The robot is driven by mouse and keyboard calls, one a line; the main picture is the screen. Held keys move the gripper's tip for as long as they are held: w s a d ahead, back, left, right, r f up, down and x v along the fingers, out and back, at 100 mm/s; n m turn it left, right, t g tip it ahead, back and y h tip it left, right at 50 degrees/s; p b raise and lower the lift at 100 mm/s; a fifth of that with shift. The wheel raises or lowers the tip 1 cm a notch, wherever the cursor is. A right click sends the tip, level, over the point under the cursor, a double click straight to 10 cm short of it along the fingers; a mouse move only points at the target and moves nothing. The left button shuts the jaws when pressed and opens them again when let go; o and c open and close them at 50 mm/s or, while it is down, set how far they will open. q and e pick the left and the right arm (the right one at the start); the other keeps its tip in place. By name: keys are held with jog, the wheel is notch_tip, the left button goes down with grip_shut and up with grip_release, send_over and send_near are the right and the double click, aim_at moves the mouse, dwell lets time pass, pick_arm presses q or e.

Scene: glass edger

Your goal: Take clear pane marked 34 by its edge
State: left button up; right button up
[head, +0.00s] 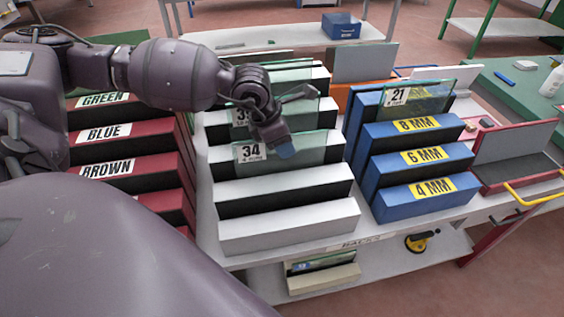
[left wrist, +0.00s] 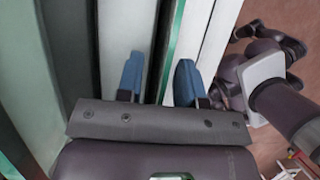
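The clear pane marked 34 (head: 309,150) stands upright in a slot of the white stepped rack, with its white label at its left. There is a gap between the fingers and the glass, wider on the left side. My right gripper does not show in the head view.
The white rack (head: 290,230) holds more panes behind, one with a partly hidden label. A maroon rack (head: 105,153) with colour labels stands left, a blue rack (head: 428,200) with thickness labels right. A yellow-handled suction cup (head: 420,240) lies on the lower shelf.

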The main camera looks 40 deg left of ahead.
pick_arm(q)
jog(key=shift+f, duration=0.1)
jog(key=shift+c, duration=0.5)
grip_shut()
